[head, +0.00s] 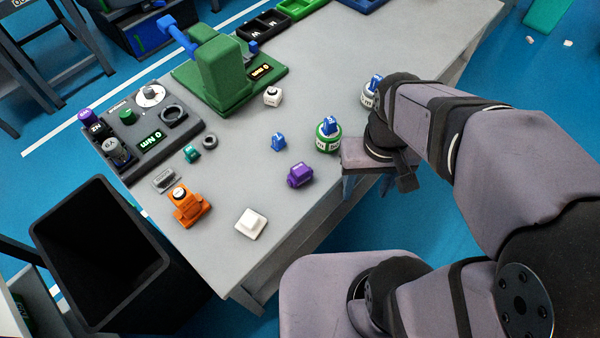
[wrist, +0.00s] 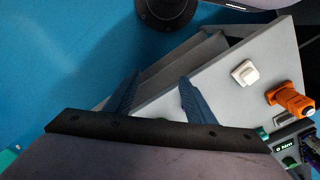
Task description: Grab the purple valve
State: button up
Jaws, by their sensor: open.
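The purple valve (head: 300,174) lies on the grey table in the head view, right of the middle and near the table's front edge.
A green-and-white valve (head: 328,135) stands between the purple valve and my arm. A small blue part (head: 278,142), white block (head: 251,223) and orange valve (head: 188,206) are nearby. A green stand (head: 222,75) is at the back. A black bin (head: 100,255) stands left.

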jog(key=n, duration=0.1)
jog(key=n+t+h+p, duration=0.2)
jog(key=n+t+h, duration=0.7)
jog(key=n, duration=1.5)
send_over(294, 175)
jog(key=s+a, duration=0.2)
jog(key=a, duration=0.3)
jog(key=f+g+h, duration=0.1)
jog(key=g+h, duration=0.1)
jog(key=shift+m+h, duration=0.3)
jog(key=shift+m, duration=0.1)
notch_tip(294, 175, down, 10)
jog(key=shift+d+f, duration=0.1)
jog(key=shift+f, duration=0.5)
jog(key=shift+w+d+f, duration=0.15)
jog(key=shift+w+d, duration=0.2)
jog(key=shift+d, duration=0.25)
jog(key=shift+w+d+f+p, duration=0.2)
jog(key=shift+d+f+p, duration=0.05)
jog(key=shift+d+p, duration=0.05)
jog(key=shift+w+d+f+p, duration=0.1)
jog(key=shift+d+f+p, duration=0.1)
jog(key=shift+d+p, duration=0.4)
jog(key=p+x, duration=0.1)
jog(key=x, duration=0.2)
jog(key=shift+f, duration=0.15)
jog(key=shift+w+d+f+p, duration=0.15)
jog(key=shift+d+f+p, duration=0.15)
jog(key=shift+d, duration=0.05)
jog(key=c, duration=1.2)
